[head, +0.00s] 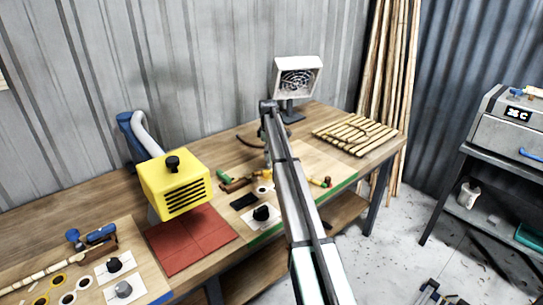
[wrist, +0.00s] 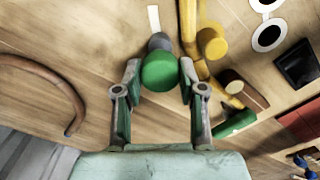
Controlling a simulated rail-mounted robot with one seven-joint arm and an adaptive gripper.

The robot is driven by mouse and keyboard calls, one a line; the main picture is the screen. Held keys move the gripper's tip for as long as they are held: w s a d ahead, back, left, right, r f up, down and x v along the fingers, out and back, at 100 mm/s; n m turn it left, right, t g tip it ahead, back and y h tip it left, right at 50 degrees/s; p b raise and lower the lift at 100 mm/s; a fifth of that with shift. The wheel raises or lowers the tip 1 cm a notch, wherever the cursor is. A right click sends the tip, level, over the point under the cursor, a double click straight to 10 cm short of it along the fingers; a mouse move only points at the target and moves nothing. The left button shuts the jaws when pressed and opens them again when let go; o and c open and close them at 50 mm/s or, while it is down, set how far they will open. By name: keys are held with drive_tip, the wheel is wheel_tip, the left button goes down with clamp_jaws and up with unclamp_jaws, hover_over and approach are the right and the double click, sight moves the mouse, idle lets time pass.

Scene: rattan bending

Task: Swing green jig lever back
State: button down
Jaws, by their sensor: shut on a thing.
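The green jig lever ends in a round green knob (wrist: 160,72) on a dark grey stem, near the top middle of the wrist view. My gripper (wrist: 160,80) has one grey finger on each side of the knob and is shut on it. The yellow jig part (wrist: 211,42) stands just right of the knob. In the head view, my arm crosses the bench and hides most of the jig area; the knob and fingertips cannot be made out there.
A curved brown rattan piece (wrist: 66,87) lies left of my gripper. A second green handle (wrist: 235,124) and a dark tray (wrist: 297,64) lie to the right. The head view shows a yellow box (head: 175,183), a white fan heater (head: 297,78) and a slatted rack (head: 354,136).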

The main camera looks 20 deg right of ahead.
drive_tip(key=a+n, duration=0.2)
drive_tip(key=a, duration=0.2)
drive_tip(key=a+n, duration=0.2)
drive_tip(key=a, duration=0.3)
drive_tip(key=a+n+b, duration=0.1)
drive_tip(key=a+n, duration=0.1)
drive_tip(key=a, duration=0.2)
drive_tip(key=shift+s+a+n, duration=0.2)
drive_tip(key=shift+n, duration=0.2)
drive_tip(key=shift+s+a+n, duration=0.2)
drive_tip(key=shift+a+n, duration=0.2)
drive_tip(key=shift+a, duration=0.2)
drive_tip(key=shift+f, duration=0.1)
drive_tip(key=c, duration=0.7)
unclamp_jaws()
drive_tip(key=shift+a, duration=0.15)
wheel_tip(320, 180, up, 12)
drive_tip(key=shift+r, duration=0.1)
